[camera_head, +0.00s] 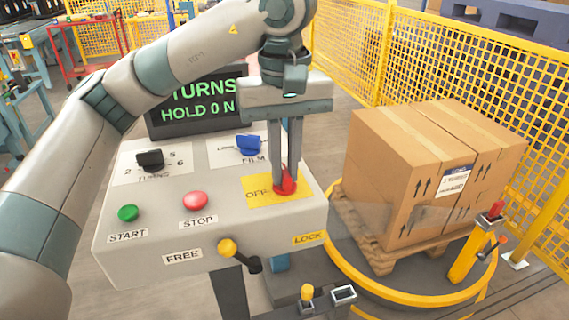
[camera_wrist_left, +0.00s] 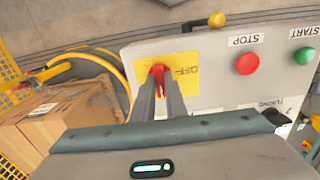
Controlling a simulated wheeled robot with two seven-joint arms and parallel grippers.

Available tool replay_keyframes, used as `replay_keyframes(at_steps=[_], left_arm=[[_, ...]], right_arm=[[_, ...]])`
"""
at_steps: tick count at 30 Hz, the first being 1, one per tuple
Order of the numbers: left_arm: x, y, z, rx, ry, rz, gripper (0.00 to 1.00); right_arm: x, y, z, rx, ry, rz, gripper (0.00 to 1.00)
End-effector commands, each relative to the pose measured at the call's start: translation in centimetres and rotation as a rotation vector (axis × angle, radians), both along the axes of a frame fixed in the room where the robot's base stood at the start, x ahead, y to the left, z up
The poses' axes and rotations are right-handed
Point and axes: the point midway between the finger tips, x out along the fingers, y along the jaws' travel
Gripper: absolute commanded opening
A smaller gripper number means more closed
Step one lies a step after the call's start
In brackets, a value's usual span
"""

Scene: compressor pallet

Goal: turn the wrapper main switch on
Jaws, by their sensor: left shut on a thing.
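The main switch is a red rotary knob (camera_head: 286,186) on a yellow plate (camera_head: 262,194) at the right of the grey control panel (camera_head: 230,225). The word OFF shows on the plate to the left of the knob. My left gripper (camera_head: 286,178) points down at the plate, its fingers shut on the red knob. In the left wrist view the red knob (camera_wrist_left: 158,72) shows between the fingertips, with OFF beside it. The fingers hide part of the knob and of the plate. My right gripper is in neither view.
The panel also bears a black knob (camera_head: 150,160), a blue knob (camera_head: 248,146), a green START button (camera_head: 128,213), a red STOP button (camera_head: 195,201) and a yellow-tipped lever (camera_head: 228,248). A display (camera_head: 197,100) stands behind. A carton (camera_head: 430,175) sits on a pallet at right.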

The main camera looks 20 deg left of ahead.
Motion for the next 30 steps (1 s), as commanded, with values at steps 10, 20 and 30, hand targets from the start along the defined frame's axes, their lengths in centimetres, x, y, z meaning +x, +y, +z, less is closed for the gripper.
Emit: replay_keyframes(at_steps=[10,20,30], left_arm=[[0.0,0.0,0.1,-0.001,-0.003,0.0,0.3],[0.0,0.0,0.6,-0.001,-0.003,0.001,0.3],[0.1,0.0,5.0,0.0,-0.006,0.003,0.3]], right_arm=[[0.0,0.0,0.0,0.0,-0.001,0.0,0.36],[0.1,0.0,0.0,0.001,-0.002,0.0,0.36],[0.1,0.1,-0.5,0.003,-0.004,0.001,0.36]])
